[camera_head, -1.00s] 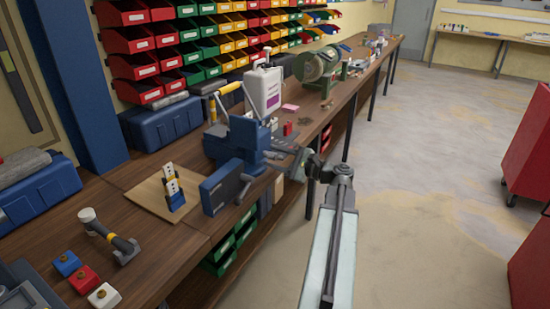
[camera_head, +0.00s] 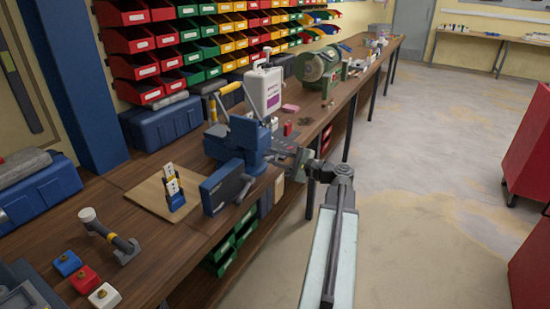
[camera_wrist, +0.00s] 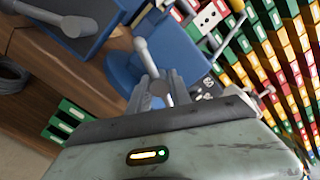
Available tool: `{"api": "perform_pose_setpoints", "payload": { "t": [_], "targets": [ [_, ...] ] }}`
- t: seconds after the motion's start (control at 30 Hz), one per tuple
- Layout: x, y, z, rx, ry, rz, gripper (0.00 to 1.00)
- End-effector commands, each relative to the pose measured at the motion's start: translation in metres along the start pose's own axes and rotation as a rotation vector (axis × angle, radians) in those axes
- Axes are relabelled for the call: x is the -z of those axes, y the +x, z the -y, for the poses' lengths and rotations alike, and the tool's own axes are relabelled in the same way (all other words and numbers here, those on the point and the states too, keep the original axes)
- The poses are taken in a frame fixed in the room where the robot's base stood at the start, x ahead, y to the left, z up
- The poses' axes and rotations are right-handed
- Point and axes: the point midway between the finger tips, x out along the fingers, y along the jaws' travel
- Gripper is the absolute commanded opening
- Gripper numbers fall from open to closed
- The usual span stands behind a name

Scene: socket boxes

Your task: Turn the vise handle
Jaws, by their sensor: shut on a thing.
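The blue vise (camera_head: 248,138) stands at the bench's front edge in the head view, and its blue body also shows in the wrist view (camera_wrist: 172,55). My gripper (camera_head: 287,158) is at the vise's right side. In the wrist view my gripper (camera_wrist: 158,92) is shut on the vise handle (camera_wrist: 147,58), a grey bar with a rounded end that stands up past the fingertips. The gripped part is mostly hidden between the fingers. In the head view my gripper and wrist cover the handle, so its angle is hard to read there.
A blue box-like block (camera_head: 226,186) with a grey lever stands just left of the vise. A wooden board (camera_head: 150,194) holds a small blue holder (camera_head: 177,202). A white canister (camera_head: 264,90) and green grinder (camera_head: 322,66) stand behind.

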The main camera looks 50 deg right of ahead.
Motion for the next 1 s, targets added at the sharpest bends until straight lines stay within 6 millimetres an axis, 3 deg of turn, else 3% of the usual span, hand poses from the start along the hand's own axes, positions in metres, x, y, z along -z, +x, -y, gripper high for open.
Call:
{"api": "perform_pose_setpoints", "payload": {
  "t": [0.43,1.0],
  "targets": [
    [0.0002,-0.0005,-0.0007,-0.002,-0.250,0.000,0.00],
    [0.0003,-0.0008,-0.0009,-0.003,-0.301,-0.001,0.00]
  ]
}}
